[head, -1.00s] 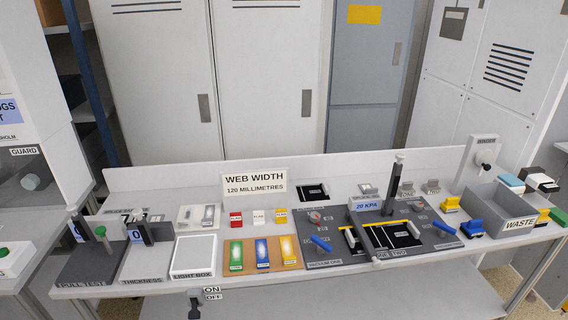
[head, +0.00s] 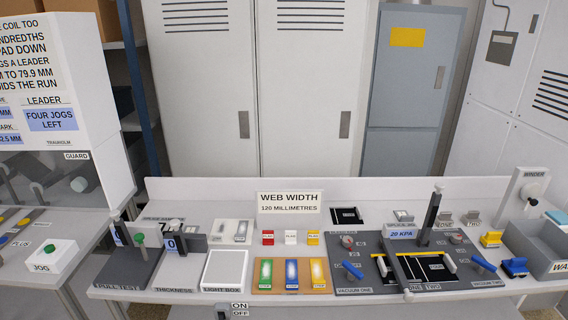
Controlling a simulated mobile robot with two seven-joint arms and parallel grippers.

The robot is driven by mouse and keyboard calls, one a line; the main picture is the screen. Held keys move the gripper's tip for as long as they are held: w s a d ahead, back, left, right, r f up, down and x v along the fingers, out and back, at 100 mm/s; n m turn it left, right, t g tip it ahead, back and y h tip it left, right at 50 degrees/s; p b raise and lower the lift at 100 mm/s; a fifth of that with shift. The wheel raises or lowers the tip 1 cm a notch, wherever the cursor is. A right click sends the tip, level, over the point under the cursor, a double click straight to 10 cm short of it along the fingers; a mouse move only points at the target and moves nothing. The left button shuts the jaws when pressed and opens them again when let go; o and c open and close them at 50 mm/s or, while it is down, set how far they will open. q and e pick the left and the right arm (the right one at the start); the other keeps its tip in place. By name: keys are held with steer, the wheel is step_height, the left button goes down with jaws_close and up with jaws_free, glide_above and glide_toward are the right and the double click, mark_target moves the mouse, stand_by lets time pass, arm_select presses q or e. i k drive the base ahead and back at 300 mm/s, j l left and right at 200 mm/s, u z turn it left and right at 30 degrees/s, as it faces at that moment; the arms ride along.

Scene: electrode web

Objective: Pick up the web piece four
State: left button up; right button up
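Several black web-like pieces show in the head view, and I cannot tell which one is web piece four. A black piece (head: 347,216) lies at the back of the bench. Dark strips (head: 428,267) lie on the grey vacuum two plate (head: 400,276), beside a yellow bar and a white bar. A smaller dark strip (head: 382,266) lies by the right side of the vacuum one plate (head: 345,290). Neither of my grippers is in view.
A dark upright post (head: 431,215) stands behind the plates, beside a 20 KPA display (head: 403,236). The waste bin (head: 540,245) is cut off at right. The light box (head: 225,271), thickness gauge and pull tester stand left. A guarded machine (head: 65,175) stands far left.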

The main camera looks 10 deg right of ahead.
mark_target(438, 267)
steer(key=z, duration=1.25)
